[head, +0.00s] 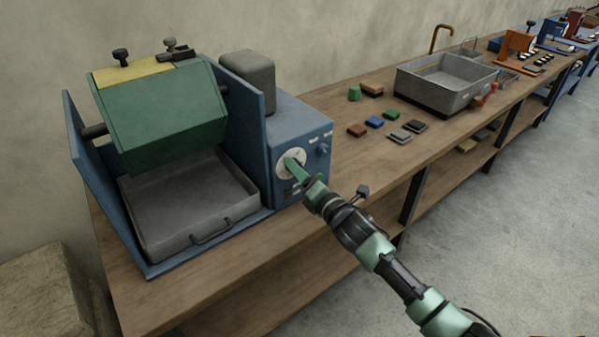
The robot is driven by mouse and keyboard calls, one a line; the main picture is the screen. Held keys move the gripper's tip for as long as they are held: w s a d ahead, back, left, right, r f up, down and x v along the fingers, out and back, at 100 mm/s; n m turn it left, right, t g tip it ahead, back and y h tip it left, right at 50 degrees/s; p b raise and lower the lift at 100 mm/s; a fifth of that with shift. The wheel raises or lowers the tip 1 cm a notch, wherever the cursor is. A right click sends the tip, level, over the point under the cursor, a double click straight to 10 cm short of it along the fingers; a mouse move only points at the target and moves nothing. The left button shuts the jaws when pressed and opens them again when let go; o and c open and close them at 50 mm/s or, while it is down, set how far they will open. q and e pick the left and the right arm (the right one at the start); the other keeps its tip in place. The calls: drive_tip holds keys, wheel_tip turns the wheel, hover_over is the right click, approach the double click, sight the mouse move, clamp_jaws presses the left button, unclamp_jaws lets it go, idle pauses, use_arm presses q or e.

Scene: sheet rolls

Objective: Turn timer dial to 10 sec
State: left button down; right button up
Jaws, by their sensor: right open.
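The timer dial (283,167) is a round pale face on the front of the blue machine housing (287,129). My right gripper (293,166) is at the dial, with its green fingers pointing at the dial's middle and covering part of it. It is open; whether the fingers touch the dial's knob cannot be told. The dial's pointer and markings are too small to read. My left gripper is not in view.
A green hopper (165,118) and a grey tray (190,205) with a handle are left of the dial. Several small coloured blocks and a metal sink (445,80) are further along the wooden bench (345,110). Open floor lies to the right.

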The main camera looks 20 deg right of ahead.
clamp_jaws()
drive_tip(key=shift+d+m+g+y+p, duration=0.1)
drive_tip(key=shift+m+g+y+p, duration=0.3)
drive_tip(key=shift+m, duration=4.2)
drive_tip(key=shift+d+m+g+y+p, duration=0.15)
drive_tip(key=shift+m+y+p, duration=0.4)
drive_tip(key=shift+m, duration=4.05)
drive_tip(key=shift+d+m+g+y+p, duration=0.1)
drive_tip(key=shift+m+g+y+p, duration=0.35)
drive_tip(key=shift+m, duration=4.15)
